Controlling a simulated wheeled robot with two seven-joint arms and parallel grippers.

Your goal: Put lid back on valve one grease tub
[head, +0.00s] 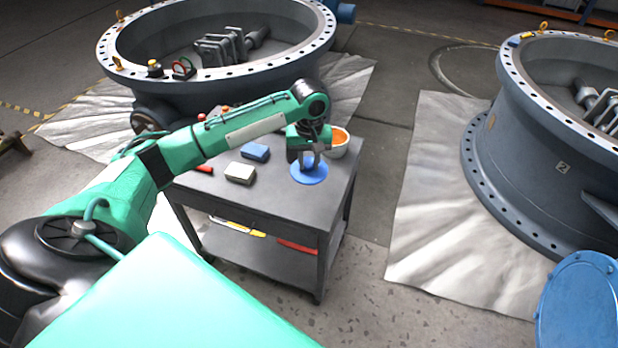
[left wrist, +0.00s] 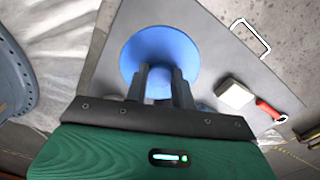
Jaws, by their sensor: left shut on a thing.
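The grease tub (head: 338,144), a white tub with orange grease, stands open just behind the gripper at the cart's right edge. My right gripper is not in view.
The cart (head: 275,202) also bears a blue block (head: 255,152), a pale block (head: 240,173) and a red-handled tool (head: 203,169). Large valve bodies stand behind (head: 220,45) and at right (head: 545,130). The floor between cart and right-hand valve is clear.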

